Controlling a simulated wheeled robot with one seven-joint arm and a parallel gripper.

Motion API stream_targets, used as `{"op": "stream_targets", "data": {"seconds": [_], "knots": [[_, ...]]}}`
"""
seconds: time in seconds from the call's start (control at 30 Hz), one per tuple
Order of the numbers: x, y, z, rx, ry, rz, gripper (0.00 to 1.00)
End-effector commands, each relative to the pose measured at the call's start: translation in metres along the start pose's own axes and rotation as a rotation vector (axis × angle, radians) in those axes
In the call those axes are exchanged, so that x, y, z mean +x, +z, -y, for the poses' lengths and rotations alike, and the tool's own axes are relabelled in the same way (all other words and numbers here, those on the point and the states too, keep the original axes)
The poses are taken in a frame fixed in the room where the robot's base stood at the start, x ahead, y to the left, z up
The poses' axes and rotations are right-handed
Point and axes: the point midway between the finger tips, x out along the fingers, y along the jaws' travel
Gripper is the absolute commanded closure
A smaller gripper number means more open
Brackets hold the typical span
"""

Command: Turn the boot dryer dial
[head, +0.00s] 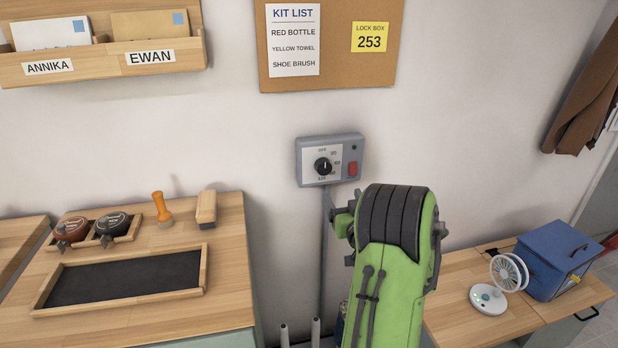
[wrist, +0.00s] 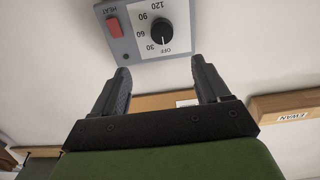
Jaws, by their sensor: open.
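The boot dryer control is a grey wall box (head: 342,181) with a pale face, a round black dial (head: 323,166) and a red switch (head: 353,169). In the wrist view the box appears upside down, with the dial (wrist: 163,31) marked OFF, 30, 60, 90 and 120. The dial's white pointer line is at or close to OFF. My gripper (wrist: 160,66) is open and empty, its two fingers apart below the dial in that view, not touching it. In the head view my green arm hides most of my gripper.
The red HEAT switch (wrist: 114,27) sits beside the dial. A pinboard (head: 385,82) hangs above the box. A wooden bench (head: 225,230) with polish tins and brushes stands left. A small fan (head: 509,273) and a blue box (head: 558,270) stand right.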

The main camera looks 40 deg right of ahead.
Motion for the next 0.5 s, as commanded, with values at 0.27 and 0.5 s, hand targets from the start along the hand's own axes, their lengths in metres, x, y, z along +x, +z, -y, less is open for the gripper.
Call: {"op": "stream_targets", "data": {"seconds": [0.27, 0.5], "knots": [[0.064, -0.011, 0.006, -0.003, -0.015, 0.000, 0.25], [0.120, -0.008, 0.007, -0.003, -0.015, -0.003, 0.25]]}}
